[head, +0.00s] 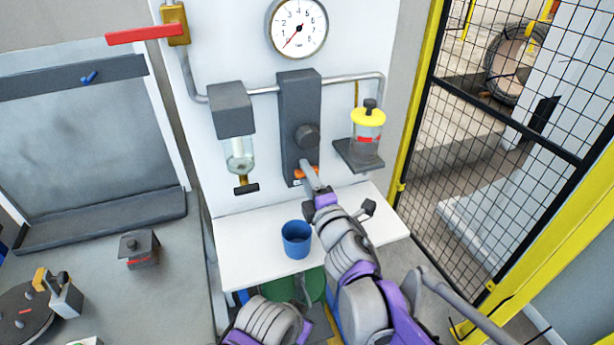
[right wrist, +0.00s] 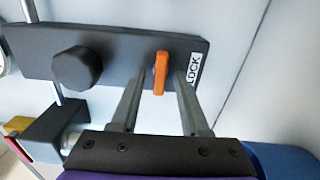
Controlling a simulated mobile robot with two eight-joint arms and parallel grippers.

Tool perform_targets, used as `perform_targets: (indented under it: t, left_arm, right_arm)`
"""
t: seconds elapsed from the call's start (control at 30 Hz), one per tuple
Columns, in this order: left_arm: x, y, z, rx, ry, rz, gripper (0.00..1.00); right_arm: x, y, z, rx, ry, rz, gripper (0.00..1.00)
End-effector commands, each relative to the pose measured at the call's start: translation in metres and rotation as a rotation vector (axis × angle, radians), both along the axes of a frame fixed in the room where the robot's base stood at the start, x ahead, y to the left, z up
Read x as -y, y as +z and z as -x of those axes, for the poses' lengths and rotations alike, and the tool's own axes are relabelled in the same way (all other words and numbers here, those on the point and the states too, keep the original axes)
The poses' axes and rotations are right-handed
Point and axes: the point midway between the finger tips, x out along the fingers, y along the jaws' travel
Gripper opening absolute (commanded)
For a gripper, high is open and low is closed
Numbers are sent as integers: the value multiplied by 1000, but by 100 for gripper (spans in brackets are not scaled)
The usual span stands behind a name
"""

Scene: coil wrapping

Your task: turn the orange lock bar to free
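The orange lock bar (head: 299,174) is at the lower end of the dark grey wall panel (head: 299,110), below a round dark knob (head: 307,137). In the head view my right gripper (head: 310,174) partly covers the bar. In the right wrist view the bar (right wrist: 160,73) lies across the panel's length, next to a white LOCK label (right wrist: 195,70). The right gripper (right wrist: 158,75) is open, with one finger on each side of the bar; a gap shows on both sides. My left gripper is not in view.
A blue cup (head: 296,239) stands on the white shelf (head: 250,262) below the panel. A glass bowl unit (head: 237,130) hangs left of the panel, and a yellow-capped jar (head: 367,135) is right of it. A pressure gauge (head: 297,27) is above. A mesh fence (head: 480,130) is at right.

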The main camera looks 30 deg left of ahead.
Motion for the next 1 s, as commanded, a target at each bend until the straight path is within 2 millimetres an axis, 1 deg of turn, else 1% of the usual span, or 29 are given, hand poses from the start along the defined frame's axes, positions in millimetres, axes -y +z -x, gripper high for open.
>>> perform_targets:
  t: [0.27, 0.37, 0.47, 0.8, 1.0]
  left_arm:
    - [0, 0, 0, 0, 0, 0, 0]
    - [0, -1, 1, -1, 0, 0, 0]
    - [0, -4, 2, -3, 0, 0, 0]
    - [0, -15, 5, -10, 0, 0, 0]
    - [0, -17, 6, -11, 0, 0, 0]
  right_arm:
    - [0, 0, 0, -1, 0, -1, 48]
    - [4, 0, 4, -1, 0, -1, 48]
    - [13, -1, 12, -2, 0, -1, 48]
    - [62, -1, 53, -1, -1, 0, 48]
    - [78, 0, 67, -1, 0, -1, 48]
